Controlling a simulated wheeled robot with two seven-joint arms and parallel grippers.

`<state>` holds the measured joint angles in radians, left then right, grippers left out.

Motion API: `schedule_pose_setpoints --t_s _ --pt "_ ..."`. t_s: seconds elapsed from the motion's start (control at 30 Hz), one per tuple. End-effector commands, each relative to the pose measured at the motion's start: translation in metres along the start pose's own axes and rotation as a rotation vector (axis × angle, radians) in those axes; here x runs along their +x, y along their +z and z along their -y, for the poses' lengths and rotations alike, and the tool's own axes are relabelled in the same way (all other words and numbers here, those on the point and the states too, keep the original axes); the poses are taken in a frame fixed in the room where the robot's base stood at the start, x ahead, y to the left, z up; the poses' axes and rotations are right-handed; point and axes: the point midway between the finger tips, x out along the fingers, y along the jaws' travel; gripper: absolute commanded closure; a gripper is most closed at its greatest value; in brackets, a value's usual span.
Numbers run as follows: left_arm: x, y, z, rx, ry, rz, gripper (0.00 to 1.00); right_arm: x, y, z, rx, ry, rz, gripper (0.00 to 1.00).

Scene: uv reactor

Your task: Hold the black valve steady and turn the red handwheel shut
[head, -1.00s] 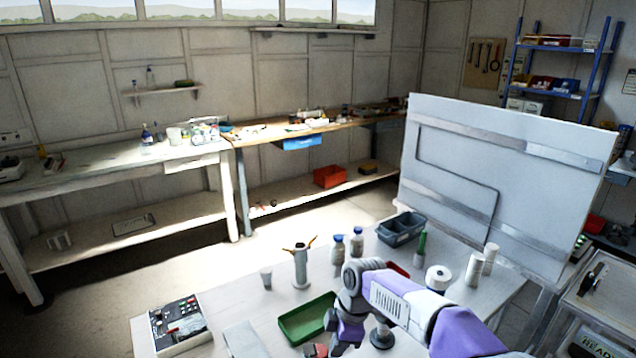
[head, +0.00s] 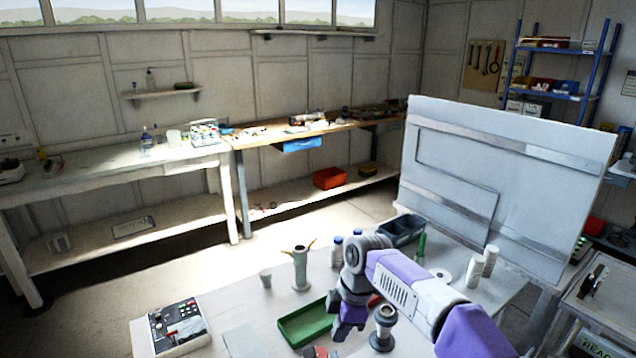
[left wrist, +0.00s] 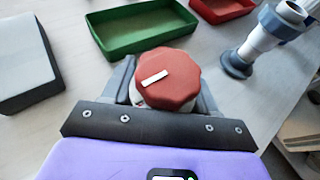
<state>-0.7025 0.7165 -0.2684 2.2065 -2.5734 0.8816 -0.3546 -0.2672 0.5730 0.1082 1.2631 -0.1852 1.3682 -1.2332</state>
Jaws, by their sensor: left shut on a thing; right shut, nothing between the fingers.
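The red handwheel (left wrist: 168,80), a lobed knob with a white pointer bar, sits at the middle of the left wrist view. In the head view it shows as a small red shape (head: 314,352) at the bottom edge. My left gripper (left wrist: 165,92) is shut around the fitting beneath the handwheel, one grey finger on each side. The black valve body is mostly hidden under the handwheel and between the fingers. My left arm is out of the head view. My right gripper (head: 341,332) is shut and empty, pointing down above the table, beside and above the handwheel.
A green tray (head: 281,329) lies just behind the handwheel, with a red tray (left wrist: 220,16) past it. A flanged grey post (head: 384,325) stands at right. A control box (head: 178,328) is at left. A beige stand (head: 301,270) and bottles are farther back.

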Motion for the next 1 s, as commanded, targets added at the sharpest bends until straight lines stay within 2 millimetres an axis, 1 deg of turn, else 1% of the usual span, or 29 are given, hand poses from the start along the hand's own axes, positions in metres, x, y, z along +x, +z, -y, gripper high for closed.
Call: schedule_pose_setpoints --t_s 0.03,0.07,0.2,0.23,0.5,0.63,0.77,1.0 --pt "0.000 -0.002 0.000 0.000 0.000 -0.004 0.83 0.000 0.000 0.000 0.000 0.000 0.000 1.00" --pt "0.000 -0.002 0.000 0.000 0.000 -0.004 0.37 0.000 0.000 0.000 0.000 0.000 0.000 1.00" --pt "0.000 -0.001 0.000 0.000 0.001 -0.003 0.16 0.000 0.000 0.000 0.000 0.000 0.000 1.00" --pt "0.000 -0.001 0.000 0.000 0.001 -0.002 0.12 0.000 0.000 0.000 0.000 0.000 0.000 1.00" --pt "-0.001 0.000 0.000 0.000 0.001 -0.001 0.12 0.000 0.000 0.000 0.000 0.000 0.000 1.00" --pt "-0.009 0.000 0.000 -0.001 0.000 0.000 0.12 0.000 0.000 0.000 0.000 0.000 0.000 1.00" --pt "-0.032 0.000 0.000 -0.001 -0.002 0.000 0.12 0.000 0.000 0.000 0.000 0.000 0.000 1.00" --pt "-0.084 0.000 0.001 0.000 -0.003 0.000 0.12 0.000 0.000 0.000 0.000 0.000 0.000 1.00"
